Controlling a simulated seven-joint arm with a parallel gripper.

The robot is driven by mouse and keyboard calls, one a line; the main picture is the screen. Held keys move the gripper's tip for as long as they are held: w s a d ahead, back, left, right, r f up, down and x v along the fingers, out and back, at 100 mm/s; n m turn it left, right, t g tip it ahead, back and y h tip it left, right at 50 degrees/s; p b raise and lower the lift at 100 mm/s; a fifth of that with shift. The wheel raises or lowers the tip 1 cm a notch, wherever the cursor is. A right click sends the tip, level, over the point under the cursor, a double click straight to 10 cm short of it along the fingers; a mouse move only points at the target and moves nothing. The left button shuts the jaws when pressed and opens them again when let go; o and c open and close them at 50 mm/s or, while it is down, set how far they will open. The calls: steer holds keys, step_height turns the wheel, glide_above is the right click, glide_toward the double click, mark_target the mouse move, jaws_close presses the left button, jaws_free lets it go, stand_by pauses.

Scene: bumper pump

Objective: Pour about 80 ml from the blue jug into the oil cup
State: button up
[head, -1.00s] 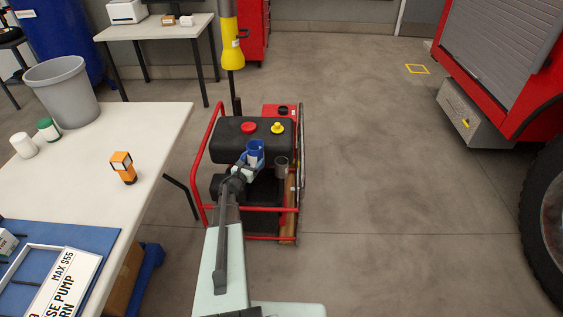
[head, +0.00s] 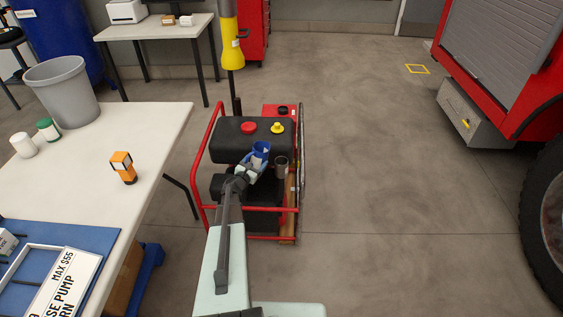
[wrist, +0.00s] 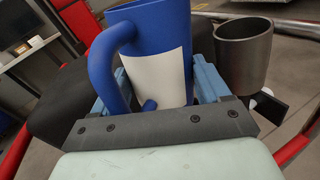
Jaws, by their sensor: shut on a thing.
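The blue jug (head: 261,149) has a white label and a side handle, and it fills the middle of the wrist view (wrist: 160,45). My gripper (head: 252,163) is shut on the jug, with a light-blue finger on each side of it in the wrist view (wrist: 160,85). The jug tilts to the right in the head view, towards the oil cup. The oil cup (head: 281,167), a grey metal cylinder, stands upright just right of the jug; it also shows in the wrist view (wrist: 243,55). The jug's rim is near the cup and above it. The contents of both are hidden.
The pump has a red tube frame (head: 203,160) and a black tank (head: 225,137) with a red cap (head: 249,127) and a yellow cap (head: 277,127) behind the jug. A white table (head: 100,150) stands to the left. The floor to the right is clear.

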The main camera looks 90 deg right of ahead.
mark_target(261, 154)
steer(key=shift+s+a+r+m, duration=0.15)
steer(key=shift+s+r+m, duration=0.25)
steer(key=shift+m, duration=0.5)
steer(key=shift+s+a+r+m+y, duration=0.1)
steer(key=shift+s+r+m+y, duration=0.25)
steer(key=shift+r+m, duration=0.25)
steer(key=r, duration=0.1)
steer(key=s+r+m, duration=0.1)
steer(key=r, duration=0.1)
steer(key=shift+a+r+m+t, duration=0.1)
steer(key=shift+m+t, duration=0.2)
steer(key=shift+s+r+m, duration=0.1)
steer(key=shift+m, duration=0.7)
steer(key=shift+f+m+t, duration=0.25)
steer(key=shift+m+t, duration=0.25)
steer(key=shift+m, duration=0.6)
steer(key=shift+m, duration=0.4)
steer(key=shift+r+m+t, duration=0.3)
steer(key=shift+r+m, duration=0.25)
steer(key=shift+m, duration=0.15)
steer(key=shift+f+m+t+p, duration=0.2)
steer(key=shift+m+t+p, duration=0.15)
steer(key=shift+m, duration=0.35)
steer(key=shift+s+r, duration=0.1)
steer(key=shift+r, duration=0.1)
stand_by(0.4)
